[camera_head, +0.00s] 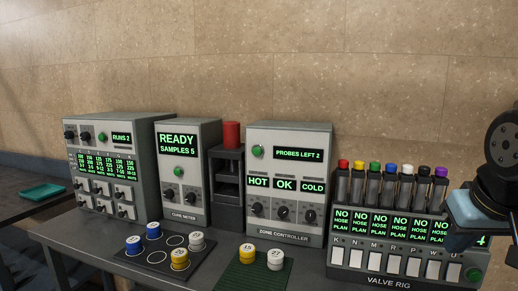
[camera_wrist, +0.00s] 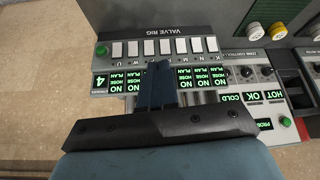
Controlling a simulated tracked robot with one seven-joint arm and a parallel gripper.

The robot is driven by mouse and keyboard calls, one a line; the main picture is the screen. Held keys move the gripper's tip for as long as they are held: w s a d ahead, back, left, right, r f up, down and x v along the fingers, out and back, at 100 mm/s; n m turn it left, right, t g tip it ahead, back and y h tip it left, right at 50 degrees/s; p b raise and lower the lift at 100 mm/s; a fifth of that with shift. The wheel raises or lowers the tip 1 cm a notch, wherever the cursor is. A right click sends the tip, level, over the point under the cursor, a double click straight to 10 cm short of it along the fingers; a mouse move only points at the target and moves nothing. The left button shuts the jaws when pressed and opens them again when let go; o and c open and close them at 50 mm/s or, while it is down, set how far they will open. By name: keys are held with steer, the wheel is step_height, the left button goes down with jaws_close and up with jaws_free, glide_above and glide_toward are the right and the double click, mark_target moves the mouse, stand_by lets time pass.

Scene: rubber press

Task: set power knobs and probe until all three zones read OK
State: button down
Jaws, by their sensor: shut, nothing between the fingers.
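The zone controller (camera_head: 289,140) is a grey box at the centre of the bench in the head view. Its upper display (camera_head: 298,154) reads PROBES LEFT 2. The left zone display (camera_head: 258,182) reads HOT, the middle (camera_head: 284,184) OK, and the right (camera_head: 312,187) COLD. A dark knob sits under each: left (camera_head: 256,209), middle (camera_head: 283,212), right (camera_head: 308,215). A green button (camera_head: 258,152) is at its upper left. My gripper (camera_wrist: 157,72) is shut and empty over the valve rig, well right of the controller in the head view. The controller (camera_wrist: 263,84) appears upside down in the wrist view.
The cure meter (camera_head: 181,206) and a dark stand with a red cylinder (camera_head: 231,134) are to the left. Capped weights lie on a green mat (camera_head: 236,279) in front of the controller.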

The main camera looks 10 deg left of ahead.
mark_target(256, 149)
steer(key=w+a+r+n+y, duration=0.1)
steer(key=w+a+r+n, duration=0.35)
steer(key=w+a, duration=0.3)
steer(key=w+a+r+n+y, duration=0.1)
steer(key=w+a+r+n, duration=0.2)
steer(key=w+a+r, duration=0.45)
steer(key=w+a+n+y, duration=0.1)
steer(key=w+a+n, duration=0.2)
steer(key=a, duration=0.9)
steer(key=w+a+r+n+y, duration=0.1)
steer(key=w+a+n, duration=0.3)
steer(key=w+a, duration=0.3)
steer(key=a, duration=0.5)
steer(key=shift+w+a+r, duration=0.15)
steer(key=shift+a, duration=0.15)
steer(key=shift+n, duration=0.25)
steer(key=x, duration=0.3)
steer(key=w+x, duration=0.1)
steer(key=x, duration=0.3)
steer(key=w+r+x, duration=0.1)
steer(key=x, duration=0.3)
steer(key=shift+w+d+f, duration=0.1)
steer(key=shift+w+d, duration=0.15)
steer(key=shift+d, duration=0.1)
steer(key=shift+w, duration=0.65)
